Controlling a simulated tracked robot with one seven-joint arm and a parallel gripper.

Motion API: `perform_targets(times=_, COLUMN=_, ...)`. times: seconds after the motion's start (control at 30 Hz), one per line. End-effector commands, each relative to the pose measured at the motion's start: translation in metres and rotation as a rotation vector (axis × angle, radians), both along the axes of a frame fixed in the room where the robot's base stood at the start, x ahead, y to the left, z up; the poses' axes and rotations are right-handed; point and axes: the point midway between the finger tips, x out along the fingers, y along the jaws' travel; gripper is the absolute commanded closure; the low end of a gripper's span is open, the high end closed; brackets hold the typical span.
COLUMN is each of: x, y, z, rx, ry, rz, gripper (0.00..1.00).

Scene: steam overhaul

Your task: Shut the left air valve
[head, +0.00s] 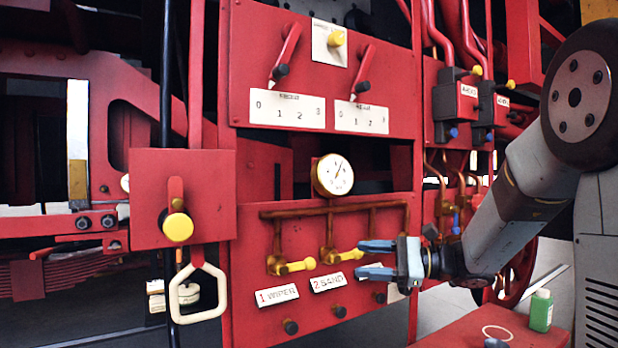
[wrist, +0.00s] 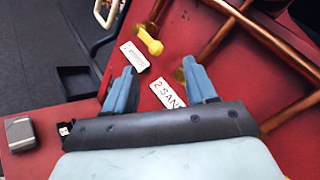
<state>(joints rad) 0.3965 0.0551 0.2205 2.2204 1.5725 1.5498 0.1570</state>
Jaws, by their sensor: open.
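The left air valve has a yellow handle (head: 292,267) above the label "1 WIPER" (head: 277,295), on the lower red panel. The handle points to the right, across its copper pipe. It also shows in the wrist view (wrist: 148,39), beyond my fingertips. The right valve's yellow handle (head: 343,256) sits above the "2 SAND" label (head: 327,282) and also points right. My gripper (head: 367,259) is open and empty, just right of the right handle. In the wrist view my gripper (wrist: 160,82) has its blue fingers apart, and the right finger partly hides the right valve.
Copper pipes (head: 335,209) run above the valves, with a round gauge (head: 333,175) over them. A red box with a yellow knob (head: 178,227) and a cream loop handle (head: 197,292) stand left. A green bottle (head: 540,311) stands on the red surface at lower right.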

Motion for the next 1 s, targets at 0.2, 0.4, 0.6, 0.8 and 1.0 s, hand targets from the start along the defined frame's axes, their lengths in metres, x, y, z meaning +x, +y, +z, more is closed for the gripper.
perform_targets(times=0.2, x=-0.006, y=-0.03, z=0.0, rx=0.0, ry=0.0, rz=-0.003, gripper=0.44)
perform_targets(times=0.4, x=-0.014, y=0.002, z=0.003, rx=-0.123, ry=-0.059, rz=0.152, gripper=0.44)
perform_targets(times=0.6, x=-0.024, y=0.026, z=0.004, rx=-0.253, ry=-0.127, rz=0.301, gripper=0.44)
perform_targets(times=0.8, x=-0.033, y=0.046, z=0.007, rx=-0.391, ry=-0.205, rz=0.448, gripper=0.44)
perform_targets(times=1.0, x=-0.039, y=0.061, z=0.01, rx=-0.53, ry=-0.291, rz=0.585, gripper=0.44)
